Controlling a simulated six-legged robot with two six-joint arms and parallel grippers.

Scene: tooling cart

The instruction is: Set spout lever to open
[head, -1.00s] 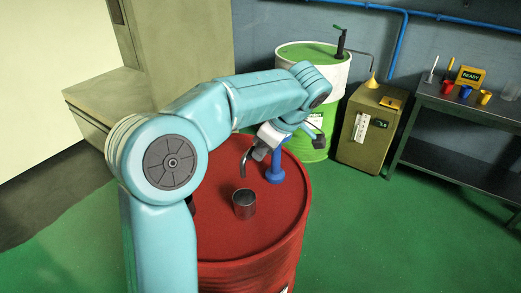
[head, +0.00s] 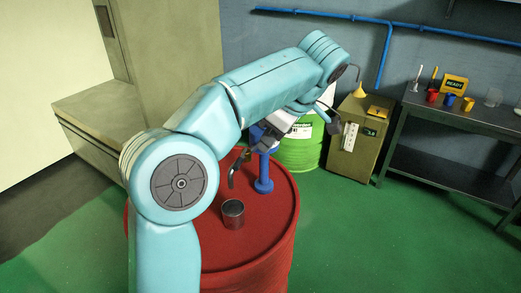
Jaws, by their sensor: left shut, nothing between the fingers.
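A blue pump post (head: 263,178) stands upright on the red drum (head: 275,222), with a dark spout (head: 232,176) curving down above a metal cup (head: 233,212). Part of the pump's blue head shows beside my wrist. I cannot make out the spout lever clearly; my gripper and wrist cover much of the pump top. My right gripper is not in view.
A green drum (head: 299,152) stands behind, partly hidden by my arm. A tan cabinet (head: 352,150) with a yellow funnel (head: 361,91) and a dark bench (head: 440,150) with small cups stand at the right. The green floor at the right is clear.

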